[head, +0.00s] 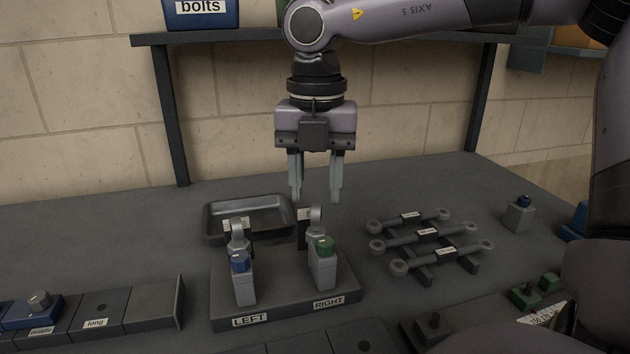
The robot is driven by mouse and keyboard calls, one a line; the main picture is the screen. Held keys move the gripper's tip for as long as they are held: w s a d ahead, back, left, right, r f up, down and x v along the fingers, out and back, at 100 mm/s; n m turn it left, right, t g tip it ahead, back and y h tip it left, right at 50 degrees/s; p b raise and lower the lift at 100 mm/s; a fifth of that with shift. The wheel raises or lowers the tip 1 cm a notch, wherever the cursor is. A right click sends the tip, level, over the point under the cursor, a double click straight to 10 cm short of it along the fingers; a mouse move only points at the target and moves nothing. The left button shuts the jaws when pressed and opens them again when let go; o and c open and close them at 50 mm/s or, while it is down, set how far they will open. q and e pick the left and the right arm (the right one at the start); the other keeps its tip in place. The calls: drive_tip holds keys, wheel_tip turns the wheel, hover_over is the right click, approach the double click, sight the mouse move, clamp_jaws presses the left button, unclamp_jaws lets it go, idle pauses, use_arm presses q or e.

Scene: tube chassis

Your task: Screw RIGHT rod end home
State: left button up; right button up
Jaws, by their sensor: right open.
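My left gripper is not in view.
A dark tray (247,212) lies behind the base. Several rods with ringed ends (427,234) rest on a rack to the right. A small grey block with a blue top (519,213) stands farther right. A shelf (262,34) carries a bolts bin (203,16).

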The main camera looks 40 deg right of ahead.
sight(316, 205)
drive_tip(key=shift+f, duration=0.1)
drive_tip(key=shift+f+b, duration=1.45)
clamp_jaws()
drive_tip(key=shift+f+m+b, duration=0.1)
drive_tip(key=shift+m+b, duration=0.4)
drive_tip(key=shift+m, duration=0.3)
drive_tip(key=shift+m+b, duration=0.3)
drive_tip(key=shift+m, duration=1.5)
